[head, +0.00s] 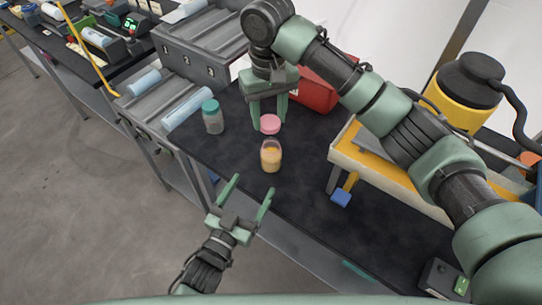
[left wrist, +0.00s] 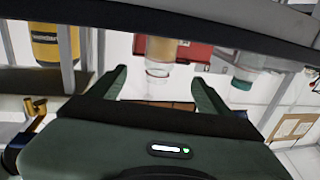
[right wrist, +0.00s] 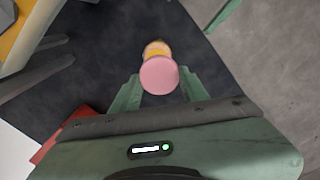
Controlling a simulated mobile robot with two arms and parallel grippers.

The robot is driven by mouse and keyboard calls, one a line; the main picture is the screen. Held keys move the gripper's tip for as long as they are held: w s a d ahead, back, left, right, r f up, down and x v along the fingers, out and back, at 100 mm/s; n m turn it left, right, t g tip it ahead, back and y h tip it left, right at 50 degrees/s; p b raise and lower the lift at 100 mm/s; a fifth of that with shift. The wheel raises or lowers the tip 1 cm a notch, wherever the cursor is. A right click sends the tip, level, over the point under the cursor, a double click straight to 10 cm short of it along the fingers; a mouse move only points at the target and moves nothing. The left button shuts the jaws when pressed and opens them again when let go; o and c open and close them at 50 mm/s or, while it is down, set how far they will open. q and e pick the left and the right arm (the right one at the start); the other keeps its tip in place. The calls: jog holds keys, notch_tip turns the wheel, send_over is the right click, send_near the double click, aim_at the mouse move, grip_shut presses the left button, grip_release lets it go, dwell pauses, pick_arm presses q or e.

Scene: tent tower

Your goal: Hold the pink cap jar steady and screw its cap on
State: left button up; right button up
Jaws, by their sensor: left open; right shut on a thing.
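The jar (head: 271,157) is a clear container with orange contents, standing open on the dark tabletop. It also shows in the left wrist view (left wrist: 160,48), beyond the fingers. The pink cap (head: 270,124) is off the jar, between the fingertips of my right gripper (head: 268,122), which is shut on it. In the right wrist view the pink cap (right wrist: 159,75) partly hides the jar (right wrist: 157,48). Any gap between cap and jar is hard to judge. My left gripper (head: 252,187) is open and empty, near the table's front edge, apart from the jar.
A teal-capped jar (head: 212,117) stands left of the pink cap's jar. A red box (head: 313,87) is behind. A yellow-edged raised stand (head: 365,170) and a blue block (head: 340,197) are to the right. The tabletop (head: 300,200) in front of the stand is mostly clear.

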aim_at(271, 154)
pick_arm(q)
jog(key=x, duration=1.2)
jog(key=shift+w+d+f, duration=0.15)
jog(key=shift+w+f, duration=0.05)
jog(key=shift+w, duration=0.1)
grip_shut()
